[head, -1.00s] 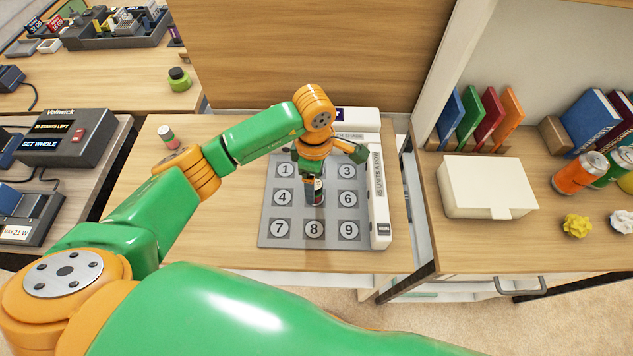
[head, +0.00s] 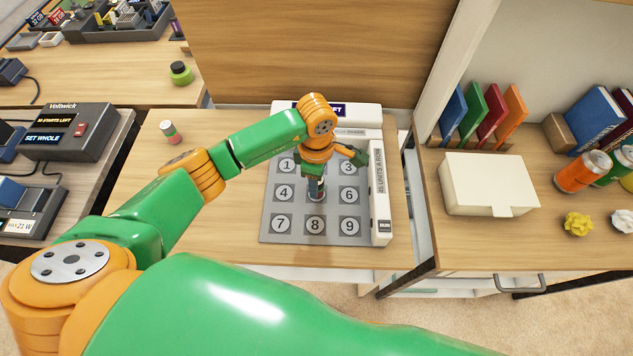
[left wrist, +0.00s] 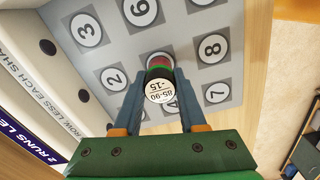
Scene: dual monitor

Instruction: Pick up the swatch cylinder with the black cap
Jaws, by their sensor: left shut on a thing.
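My left gripper (left wrist: 158,100) is shut on a small banded swatch cylinder (left wrist: 160,72), its fingers on either side of it. In the left wrist view its end face is pale with printed numbers, and dark, green and red bands show on its side. My right gripper is not in view.
Another small red and green cylinder (head: 171,132) stands at the table's back left. A white raised sign (head: 382,215) borders the mat's right side. A cream box (head: 488,183) sits on the right-hand desk. The table left of the mat is mostly clear.

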